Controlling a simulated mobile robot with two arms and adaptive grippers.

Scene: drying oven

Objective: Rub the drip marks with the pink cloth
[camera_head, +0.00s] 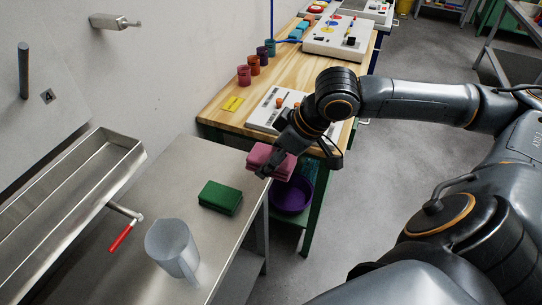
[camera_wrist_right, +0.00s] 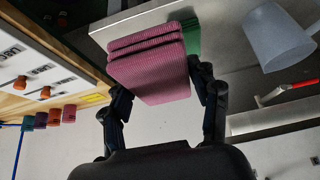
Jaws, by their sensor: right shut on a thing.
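The pink cloth (camera_head: 271,160) is a folded, ribbed block at the far right corner of the steel table (camera_head: 160,190). My right gripper (camera_head: 275,165) is shut on it; the wrist view also shows the pink cloth (camera_wrist_right: 150,62) between the two fingers. The cloth appears to be held above the table edge, but its exact height is unclear. A green folded cloth (camera_head: 220,198) lies on the table, left of and nearer than the pink one. I cannot make out any drip marks. My left gripper is not in view.
A translucent jug (camera_head: 172,248) stands on the steel table near a red-handled lever (camera_head: 121,238) and a metal trough (camera_head: 70,185). A wooden bench (camera_head: 225,118) with coloured cups stands behind. A purple bowl (camera_head: 291,196) sits low beside the table.

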